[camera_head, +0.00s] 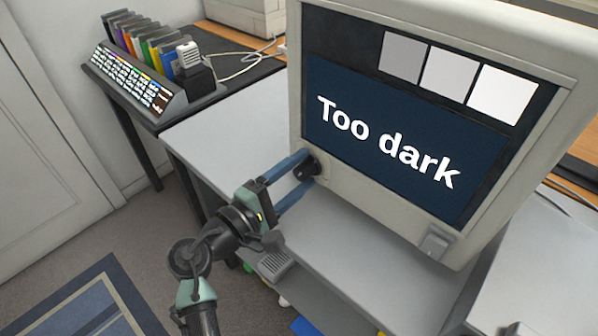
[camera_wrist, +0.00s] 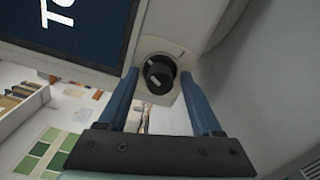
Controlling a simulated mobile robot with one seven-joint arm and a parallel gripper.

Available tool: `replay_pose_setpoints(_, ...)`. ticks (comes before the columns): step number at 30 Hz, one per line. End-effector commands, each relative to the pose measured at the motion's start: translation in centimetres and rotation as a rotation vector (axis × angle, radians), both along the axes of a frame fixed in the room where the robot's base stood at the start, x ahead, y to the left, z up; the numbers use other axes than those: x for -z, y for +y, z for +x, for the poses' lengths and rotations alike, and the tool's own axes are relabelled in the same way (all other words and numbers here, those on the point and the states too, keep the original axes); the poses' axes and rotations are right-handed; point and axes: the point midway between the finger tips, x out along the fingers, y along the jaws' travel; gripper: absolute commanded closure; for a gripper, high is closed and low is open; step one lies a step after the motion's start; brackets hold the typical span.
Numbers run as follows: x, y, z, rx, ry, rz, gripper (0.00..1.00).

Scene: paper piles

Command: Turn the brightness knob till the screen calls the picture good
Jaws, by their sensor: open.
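The screen (camera_head: 400,145) is dark blue in a beige monitor and reads "Too dark" in white letters, with a row of grey-to-white squares above. The black brightness knob (camera_head: 306,168) sits at the monitor's lower left corner. In the wrist view the knob (camera_wrist: 159,74) is round with a pale mark, on a beige plate. My gripper (camera_head: 298,178) is open, with its two blue fingers pointing at the knob. In the wrist view the fingers (camera_wrist: 166,100) stand on either side of the knob with gaps. Whether they reach level with it is hard to tell.
The monitor stands on a grey desk (camera_head: 215,135). A grey switch (camera_head: 435,242) sits at its lower right. A rack of coloured folders and a labelled panel (camera_head: 130,82) stand at the back left. A rug (camera_head: 85,300) lies on the floor. Green squares (camera_wrist: 45,152) show in the wrist view.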

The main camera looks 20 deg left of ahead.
Motion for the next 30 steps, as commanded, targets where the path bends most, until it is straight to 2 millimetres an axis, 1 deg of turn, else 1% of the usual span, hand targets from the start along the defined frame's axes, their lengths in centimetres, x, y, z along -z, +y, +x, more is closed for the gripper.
replay_pose_setpoints(2,0.0,0.2,-0.3,-0.001,0.000,0.000,0.34)
replay_pose_setpoints(5,0.0,0.6,-1.3,-0.002,0.001,-0.001,0.34)
replay_pose_setpoints(8,0.0,1.2,-3.1,-0.005,0.002,0.000,0.34)
replay_pose_setpoints(15,-0.1,3.1,-8.2,-0.005,0.002,0.000,0.34)
replay_pose_setpoints(19,0.0,3.8,-10.3,-0.003,0.001,-0.001,0.34)
replay_pose_setpoints(24,0.0,4.4,-11.9,-0.002,-0.001,0.001,0.34)
replay_pose_setpoints(30,0.0,4.4,-12.2,0.000,0.000,0.000,0.34)
